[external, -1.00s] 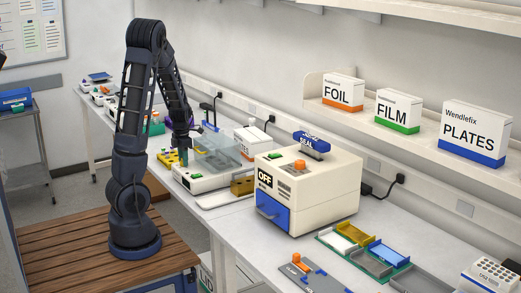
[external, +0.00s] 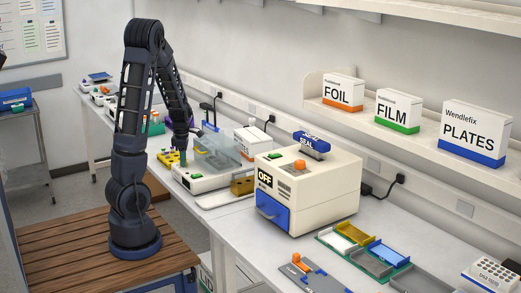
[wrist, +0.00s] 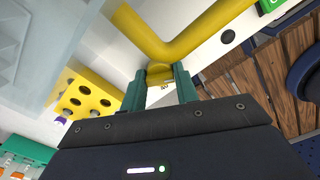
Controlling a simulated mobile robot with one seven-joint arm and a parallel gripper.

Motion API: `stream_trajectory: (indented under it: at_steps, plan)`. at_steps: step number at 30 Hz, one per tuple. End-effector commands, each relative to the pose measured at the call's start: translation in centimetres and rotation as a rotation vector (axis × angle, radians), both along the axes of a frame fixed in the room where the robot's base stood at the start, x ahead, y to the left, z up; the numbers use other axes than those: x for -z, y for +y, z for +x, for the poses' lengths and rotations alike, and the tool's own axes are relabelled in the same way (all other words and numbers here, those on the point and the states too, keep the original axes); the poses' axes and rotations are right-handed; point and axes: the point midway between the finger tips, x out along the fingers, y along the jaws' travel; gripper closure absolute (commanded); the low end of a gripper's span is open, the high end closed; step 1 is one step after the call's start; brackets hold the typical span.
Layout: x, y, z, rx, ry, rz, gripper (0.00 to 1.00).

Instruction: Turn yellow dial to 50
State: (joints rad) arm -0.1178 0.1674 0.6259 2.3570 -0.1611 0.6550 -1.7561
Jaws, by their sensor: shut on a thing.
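My gripper (wrist: 160,84) points down at the front left of a white device (external: 188,182) with a clear lid (external: 222,147). In the wrist view its two green fingers are shut on a small yellow dial (wrist: 160,71), one finger on each side. Small marks lie by the dial on the white surface, too small to read. In the external view my gripper (external: 184,157) hides the dial. A thick bent yellow bar (wrist: 185,40) passes close beyond the dial.
A yellow block with holes (wrist: 85,100) stands left of my gripper, and the clear lid is close on the other side in the external view. A cream machine reading OFF (external: 310,195) stands to the right. A wooden top (external: 75,235) carries my base.

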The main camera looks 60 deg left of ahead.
Motion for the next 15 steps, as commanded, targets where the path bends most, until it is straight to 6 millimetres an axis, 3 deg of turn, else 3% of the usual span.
stream_trajectory:
  at_steps: [15]
  plan:
    - [-0.01,0.06,-0.04,0.490,0.000,0.000,0.93]
